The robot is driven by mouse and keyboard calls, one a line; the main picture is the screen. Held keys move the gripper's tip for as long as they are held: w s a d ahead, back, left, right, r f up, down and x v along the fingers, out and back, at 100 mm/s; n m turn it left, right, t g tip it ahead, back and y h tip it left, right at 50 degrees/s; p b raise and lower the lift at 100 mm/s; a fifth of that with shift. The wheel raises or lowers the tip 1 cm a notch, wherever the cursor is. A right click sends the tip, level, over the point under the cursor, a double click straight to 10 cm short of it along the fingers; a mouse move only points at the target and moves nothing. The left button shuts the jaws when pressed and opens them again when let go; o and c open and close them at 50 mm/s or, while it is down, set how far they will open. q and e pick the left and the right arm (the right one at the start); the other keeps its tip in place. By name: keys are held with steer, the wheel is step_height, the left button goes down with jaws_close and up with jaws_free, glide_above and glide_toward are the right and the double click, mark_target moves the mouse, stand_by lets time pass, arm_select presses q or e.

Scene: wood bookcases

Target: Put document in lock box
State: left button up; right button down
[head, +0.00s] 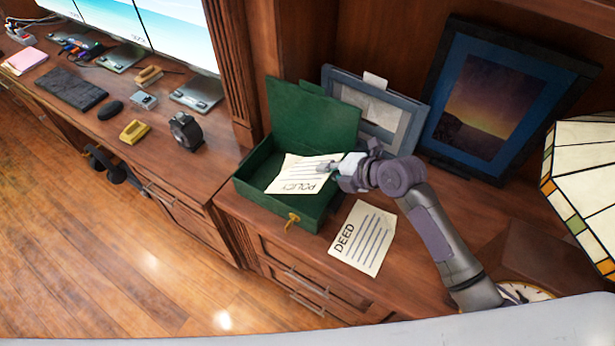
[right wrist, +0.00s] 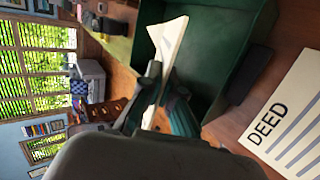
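The green lock box (head: 262,203) stands on the wooden desk with its lid (head: 312,117) up, and a gold key (head: 292,220) is at its front. My right gripper (head: 332,168) is shut on a cream sheet marked POLICY (head: 297,178) and holds it tilted over the open box. In the right wrist view the sheet (right wrist: 166,48) shows nearly edge-on between the fingers, against the green box (right wrist: 225,40). A second sheet marked DEED (head: 362,238) lies flat on the desk right of the box; it also shows in the right wrist view (right wrist: 290,115). My left gripper is out of view.
Behind the box stand a grey-blue frame (head: 416,108) and a dark framed picture (head: 530,72). A stained-glass lamp shade (head: 592,170) and a clock (head: 528,292) are at the right. The left desk holds a keyboard (head: 72,88), a yellow item (head: 134,131) and several small things.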

mark_target(311, 171)
steer(key=w+a+f+b, duration=0.1)
steer(key=w, duration=0.1)
steer(key=w+a+f+b, duration=0.1)
steer(key=w+f, duration=0.1)
steer(key=w+a+f+b, duration=0.1)
steer(key=w, duration=0.1)
steer(key=shift+a+f+b, duration=0.15)
steer(key=shift+f+b, duration=0.05)
steer(key=shift+b, duration=0.1)
step_height(311, 171, down, 3)
steer(key=shift+s+f+b, duration=0.1)
steer(key=shift+s+b, duration=0.05)
steer(key=shift+b, duration=1)
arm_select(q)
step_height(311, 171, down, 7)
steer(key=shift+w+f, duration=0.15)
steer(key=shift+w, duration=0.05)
arm_select(e)
steer(key=shift+f, duration=0.25)
steer(key=shift+f, duration=0.15)
steer(key=c, duration=1.3)
jaws_free()
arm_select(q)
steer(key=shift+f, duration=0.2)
